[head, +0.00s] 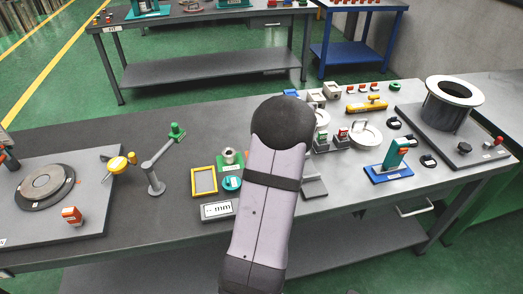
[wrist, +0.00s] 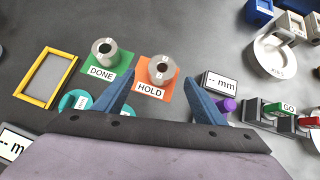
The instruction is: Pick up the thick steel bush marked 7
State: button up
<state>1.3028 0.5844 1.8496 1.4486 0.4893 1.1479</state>
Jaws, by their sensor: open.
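Two thick steel bushes show in the wrist view. One bush (wrist: 105,51) stands on a green card (wrist: 118,78) labelled DONE. The other bush (wrist: 162,69) stands on an orange card (wrist: 168,96) labelled HOLD. Small marks show on their top faces, but I cannot read which one is 7. My gripper (wrist: 159,80) is open, its blue fingers spread apart and empty, pointing toward the HOLD card. In the head view the bush on the green card (head: 229,156) shows; my arm hides the HOLD card and my fingers.
A yellow frame (wrist: 46,101) lies left of the cards. A teal round object (wrist: 72,102) is near my left finger. A display reading "-- mm" (wrist: 219,83) and a purple knob (wrist: 226,104) are by the right finger. A white dish (wrist: 272,57) stands further right.

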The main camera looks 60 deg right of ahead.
jog(key=shift+s+d, duration=0.2)
jog(key=shift+x, duration=1.1)
jog(key=shift+w+r+p+x, duration=0.1)
jog(key=shift+p+x, duration=0.4)
jog(key=shift+x, duration=0.35)
jog(key=shift+w+r+p+x, duration=0.15)
jog(key=shift+p+x, duration=0.3)
jog(key=shift+x, duration=1.35)
jog(key=shift+s, duration=0.1)
jog(key=c, duration=1.4)
